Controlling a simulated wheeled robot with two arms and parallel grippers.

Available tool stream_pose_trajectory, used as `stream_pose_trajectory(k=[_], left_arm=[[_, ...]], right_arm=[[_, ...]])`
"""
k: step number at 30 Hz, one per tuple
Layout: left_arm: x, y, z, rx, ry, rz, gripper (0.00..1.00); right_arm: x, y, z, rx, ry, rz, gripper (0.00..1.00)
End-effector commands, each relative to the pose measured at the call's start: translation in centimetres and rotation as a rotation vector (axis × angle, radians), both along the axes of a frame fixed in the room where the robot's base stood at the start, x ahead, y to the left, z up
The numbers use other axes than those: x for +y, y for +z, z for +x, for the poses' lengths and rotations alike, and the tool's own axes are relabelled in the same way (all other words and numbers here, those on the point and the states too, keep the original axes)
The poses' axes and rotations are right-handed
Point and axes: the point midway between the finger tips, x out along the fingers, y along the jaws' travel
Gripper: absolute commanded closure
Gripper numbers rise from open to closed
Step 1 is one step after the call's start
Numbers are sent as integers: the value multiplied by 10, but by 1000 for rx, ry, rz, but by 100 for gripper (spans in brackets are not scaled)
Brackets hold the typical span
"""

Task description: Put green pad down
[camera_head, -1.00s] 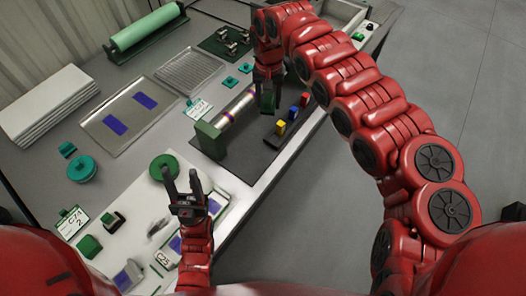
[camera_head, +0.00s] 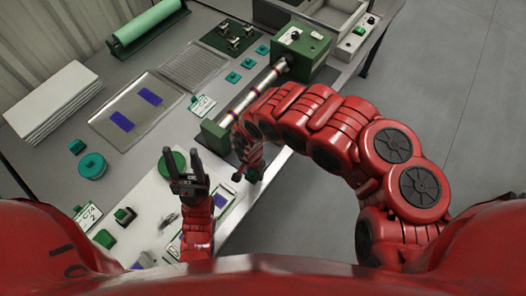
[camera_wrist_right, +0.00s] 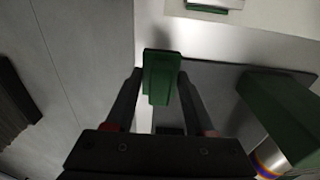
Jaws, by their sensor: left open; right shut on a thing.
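The green pad (camera_wrist_right: 160,78) is a small green block between the fingertips of my right gripper (camera_wrist_right: 160,75) in the right wrist view. It is held above the edge of the bench, with grey floor to the left. In the head view my right gripper (camera_head: 246,176) is near the bench's front edge, right of my left gripper, and the pad is hard to make out. My left gripper (camera_head: 182,160) is open and empty, pointing up the picture over the bench, in front of a round green disc (camera_head: 173,163).
A roller fixture with a green end block (camera_head: 215,136) stands just beyond my right gripper. Green blocks (camera_head: 104,238) and a card (camera_head: 88,217) lie at the lower left. A metal tray (camera_head: 115,105) and teal rolls (camera_head: 91,166) lie at the left.

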Motion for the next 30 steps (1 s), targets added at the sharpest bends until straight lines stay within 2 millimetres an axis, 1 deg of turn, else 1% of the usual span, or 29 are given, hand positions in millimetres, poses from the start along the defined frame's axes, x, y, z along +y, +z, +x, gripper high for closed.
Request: stream_pose_trajectory(k=[7,9,13,14,15,19,20,21,24,30], left_arm=[[0,-12,0,0,0,0,50],[0,-21,0,0,0,0,50],[0,-33,0,0,0,0,50],[0,-39,0,0,0,0,50],[0,-52,0,0,0,0,50],[0,-74,0,1,0,0,50],[0,-62,0,1,0,0,50],[0,-59,0,0,0,0,50],[0,-58,0,0,0,0,50],[0,-57,0,0,0,0,50]], right_arm=[[-9,-5,31,1,-1,-1,100],[-11,-9,41,-2,1,-3,100],[-15,-10,58,-4,-1,0,100],[-16,-12,62,-4,0,0,100],[-18,-16,70,-6,-1,0,100],[-22,-17,86,-1,0,1,100],[-25,-10,89,1,-2,2,100],[-25,-9,94,1,0,2,100],[-27,-9,102,1,1,1,100],[-30,-10,108,0,1,0,100]])
